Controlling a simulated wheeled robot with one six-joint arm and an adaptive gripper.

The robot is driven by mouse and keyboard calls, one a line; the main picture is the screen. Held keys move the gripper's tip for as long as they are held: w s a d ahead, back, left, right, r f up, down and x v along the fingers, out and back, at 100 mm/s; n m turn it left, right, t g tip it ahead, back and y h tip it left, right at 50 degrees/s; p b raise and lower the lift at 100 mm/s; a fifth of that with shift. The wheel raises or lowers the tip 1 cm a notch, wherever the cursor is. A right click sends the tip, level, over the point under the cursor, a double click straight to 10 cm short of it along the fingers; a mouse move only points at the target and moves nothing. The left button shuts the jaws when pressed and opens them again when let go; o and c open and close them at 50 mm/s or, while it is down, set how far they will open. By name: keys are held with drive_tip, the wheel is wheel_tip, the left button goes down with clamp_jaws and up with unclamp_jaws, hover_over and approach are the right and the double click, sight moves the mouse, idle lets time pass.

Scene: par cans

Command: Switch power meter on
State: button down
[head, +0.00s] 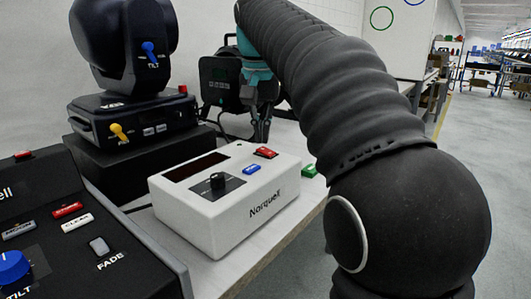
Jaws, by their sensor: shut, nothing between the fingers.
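The likely power meter is a white box (220,222) marked "Norquell", on the table in the middle of the head view. The display shows no lit digits. My gripper (261,134) points down at the back of the box, just above and behind the red switch in the picture. Its fingers are shut and empty. I cannot tell whether the fingertips touch anything.
A black moving-head lamp (125,45) with blue and yellow knobs stands behind left. A dark control desk (75,235) fills the lower left. A black fixture (218,82) stands behind my gripper. A small green object (309,171) lies right of the box, near the table edge.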

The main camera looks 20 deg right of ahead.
sight(262, 149)
drive_tip(key=shift+f+b, duration=0.6)
drive_tip(key=shift+f, duration=0.35)
idle(0.6)
drive_tip(key=shift+r, duration=0.1)
wheel_tip(262, 149, up, 5)
drive_tip(key=p, duration=0.5)
drive_tip(key=shift+r, duration=0.9)
drive_tip(key=shift+a, duration=0.1)
